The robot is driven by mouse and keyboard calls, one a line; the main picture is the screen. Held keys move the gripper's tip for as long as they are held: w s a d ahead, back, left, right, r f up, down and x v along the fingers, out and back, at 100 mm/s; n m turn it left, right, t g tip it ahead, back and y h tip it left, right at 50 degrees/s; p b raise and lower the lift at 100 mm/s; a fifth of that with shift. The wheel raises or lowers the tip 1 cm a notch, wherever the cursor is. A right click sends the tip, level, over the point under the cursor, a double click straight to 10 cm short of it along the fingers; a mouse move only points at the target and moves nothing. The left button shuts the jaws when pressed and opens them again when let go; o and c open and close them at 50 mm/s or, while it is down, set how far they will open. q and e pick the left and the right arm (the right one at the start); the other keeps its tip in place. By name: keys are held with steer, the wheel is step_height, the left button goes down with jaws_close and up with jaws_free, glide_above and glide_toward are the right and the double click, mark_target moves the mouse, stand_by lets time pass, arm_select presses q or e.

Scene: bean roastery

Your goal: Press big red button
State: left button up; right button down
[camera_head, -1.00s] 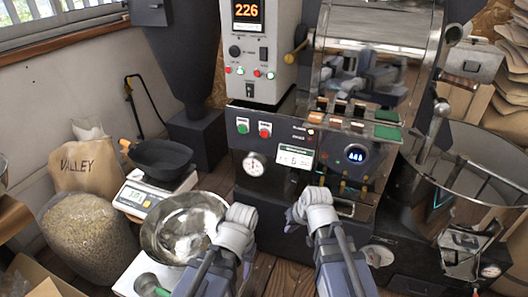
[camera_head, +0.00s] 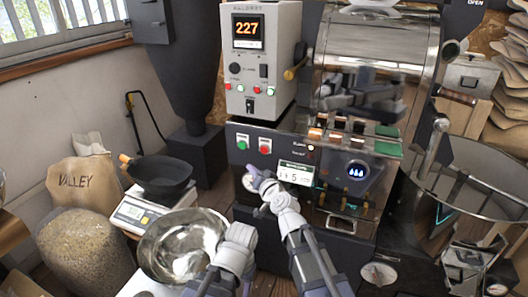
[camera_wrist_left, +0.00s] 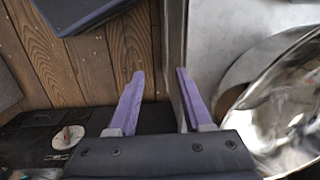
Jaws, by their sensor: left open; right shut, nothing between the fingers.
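A red button (camera_head: 265,146) sits on the black front panel of the roaster, to the right of a green button (camera_head: 242,142). My right gripper (camera_head: 256,177) is shut and empty, with its purple fingers pointing at the panel below the red button, over the round dial. A gap shows in the picture between its fingertips and the button. My left arm's wrist (camera_head: 236,252) is low in the head view, beside the steel bowl, with its fingers hidden there. In the left wrist view the left gripper (camera_wrist_left: 158,88) is open and empty.
A grey control box (camera_head: 262,60) with small red and green lights reads 227. A steel bowl (camera_head: 172,245), a scale with a black pan (camera_head: 165,175) and a bean sack (camera_head: 80,245) stand left. A large round cooling tray (camera_head: 480,185) is at the right.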

glide_toward(264, 154)
steer(key=shift+w+a+r, duration=0.15)
steer(key=shift+w+a, duration=0.95)
steer(key=shift+w, duration=0.05)
steer(key=shift+w+a+r, duration=0.1)
steer(key=shift+w+a, duration=1.05)
steer(key=shift+w, duration=0.05)
steer(key=shift+w, duration=0.15)
stand_by(0.4)
steer(key=shift+w+d, duration=0.2)
steer(key=shift+w, duration=0.05)
steer(key=shift+w+d, duration=0.15)
steer(key=shift+w, duration=0.25)
stand_by(0.6)
stand_by(0.4)
steer(key=shift+s+a, duration=0.3)
steer(key=shift+s, duration=0.5)
steer(key=shift+s+a, duration=0.35)
steer(key=shift+s, duration=0.4)
steer(key=shift+s+a, duration=0.3)
steer(key=shift+s, duration=0.5)
steer(key=shift+s+a, duration=0.35)
steer(key=shift+s, duration=0.4)
